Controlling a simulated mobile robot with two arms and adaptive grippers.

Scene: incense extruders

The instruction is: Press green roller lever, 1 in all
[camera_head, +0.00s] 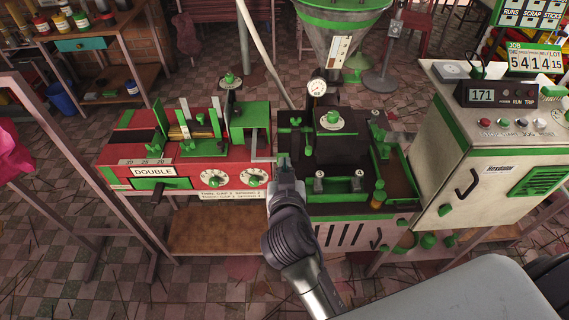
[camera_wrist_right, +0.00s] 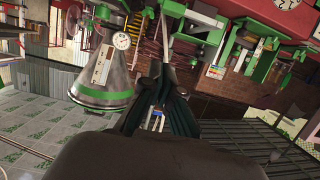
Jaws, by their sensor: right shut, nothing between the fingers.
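The red machine (camera_head: 118,155) has several green parts, including a green block (camera_head: 250,116) at its right end. A grey bent bar (camera_head: 260,157) stands beside that block. Several parts are green, and I cannot tell for sure which one is the roller lever. My right gripper (camera_head: 284,163) is shut and empty, pointing away from me at the gap between the red machine and the dark extruder (camera_head: 338,150). I cannot tell if its tip touches anything. Its closed fingers also show in the right wrist view (camera_wrist_right: 160,66). My left gripper is not in view.
A dial gauge (camera_head: 317,88) stands above the dark extruder. A pale control cabinet (camera_head: 490,150) with a display reading 171 is at the right. A steel hopper (camera_head: 335,45) stands behind. A shelf (camera_head: 215,231) lies below the red machine. The tiled floor at front left is mostly open.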

